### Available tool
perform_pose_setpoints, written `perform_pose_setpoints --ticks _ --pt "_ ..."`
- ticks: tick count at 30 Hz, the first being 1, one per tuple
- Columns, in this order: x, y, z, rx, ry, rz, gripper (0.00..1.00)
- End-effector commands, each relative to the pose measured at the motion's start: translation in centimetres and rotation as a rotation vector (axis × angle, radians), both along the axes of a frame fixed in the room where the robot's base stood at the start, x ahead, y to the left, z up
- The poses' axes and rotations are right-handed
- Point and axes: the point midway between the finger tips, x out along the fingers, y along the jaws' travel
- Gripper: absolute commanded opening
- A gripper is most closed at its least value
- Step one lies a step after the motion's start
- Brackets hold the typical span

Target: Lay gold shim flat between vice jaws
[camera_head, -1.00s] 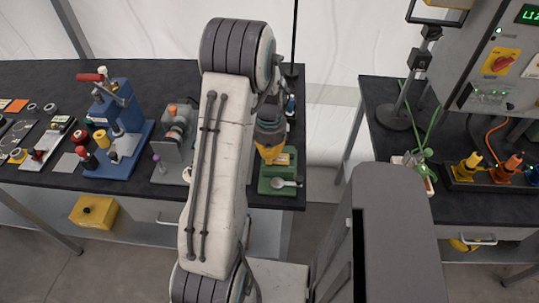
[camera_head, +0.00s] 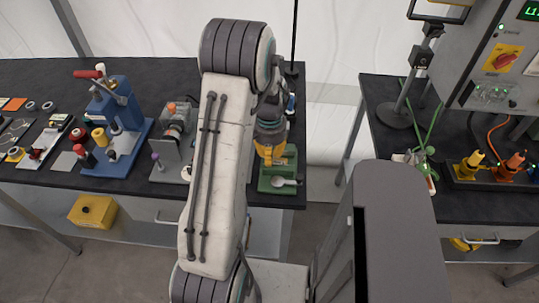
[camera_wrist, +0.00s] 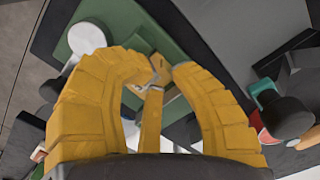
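The green vice (camera_head: 278,186) stands near the right front corner of the left bench. It also shows as a green body (camera_wrist: 88,38) in the wrist view, with a round grey handle knob (camera_wrist: 87,38).
On the left bench, a blue press (camera_head: 115,125) and a grey fixture (camera_head: 172,145) stand left of my arm. A thin black pole (camera_head: 294,35) rises behind the vice. A gap separates this bench from the right bench (camera_head: 400,150).

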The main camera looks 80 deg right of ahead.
Motion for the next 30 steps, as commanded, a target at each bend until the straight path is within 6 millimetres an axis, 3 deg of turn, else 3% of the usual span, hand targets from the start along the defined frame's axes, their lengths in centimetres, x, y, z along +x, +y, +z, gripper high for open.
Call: perform_pose_setpoints --ticks 5,11,15,23,30 --pt "0.0 0.7 -0.5 0.023 -0.002 -0.001 0.30" --pt "0.0 0.7 0.4 0.023 -0.002 -0.001 0.30" --pt "0.0 0.4 1.9 0.015 -0.001 -0.001 0.30" --pt "0.0 0.1 7.2 0.006 -0.001 0.000 0.30" --pt "0.1 0.1 10.0 0.004 -0.001 0.000 0.30"
